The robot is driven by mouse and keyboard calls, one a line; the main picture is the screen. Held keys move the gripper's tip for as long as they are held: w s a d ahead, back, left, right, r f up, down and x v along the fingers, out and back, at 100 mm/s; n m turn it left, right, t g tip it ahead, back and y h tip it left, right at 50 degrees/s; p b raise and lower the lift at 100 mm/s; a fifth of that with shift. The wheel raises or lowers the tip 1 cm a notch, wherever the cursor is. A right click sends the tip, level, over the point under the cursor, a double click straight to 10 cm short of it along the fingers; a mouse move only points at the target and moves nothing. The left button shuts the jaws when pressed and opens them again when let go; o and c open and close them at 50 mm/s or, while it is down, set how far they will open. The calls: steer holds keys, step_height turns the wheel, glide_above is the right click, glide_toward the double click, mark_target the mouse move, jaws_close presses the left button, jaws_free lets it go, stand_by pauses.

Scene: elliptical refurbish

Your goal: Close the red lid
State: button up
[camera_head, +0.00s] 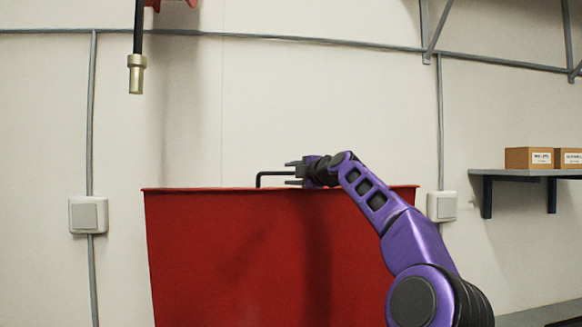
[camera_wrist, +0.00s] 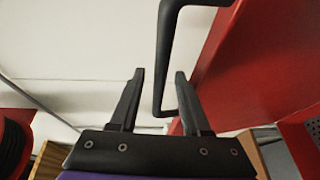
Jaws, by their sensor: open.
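The red lid (camera_head: 225,255) stands upright as a broad panel in the head view, its top edge level. A thin black handle (camera_head: 259,180) rises at that edge. My gripper (camera_head: 290,172) is open at the handle, with one finger above its bar and one below as seen there. In the wrist view, the lid (camera_wrist: 262,60) fills the upper right, and the black handle (camera_wrist: 163,65) runs down between the open fingertips (camera_wrist: 159,73), closer to the right one. I cannot tell whether a finger touches it. My arm covers the lid's right part.
A black hose with a brass end (camera_head: 137,75) hangs at the upper left. Wall boxes (camera_head: 88,214) (camera_head: 441,206) flank the lid. A shelf (camera_head: 530,172) with cardboard boxes (camera_head: 528,158) is at the right. In the wrist view, a red reel (camera_wrist: 15,118) shows at left.

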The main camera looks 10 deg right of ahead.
steer(key=shift+w, duration=0.15)
jaws_close()
stand_by(1.4)
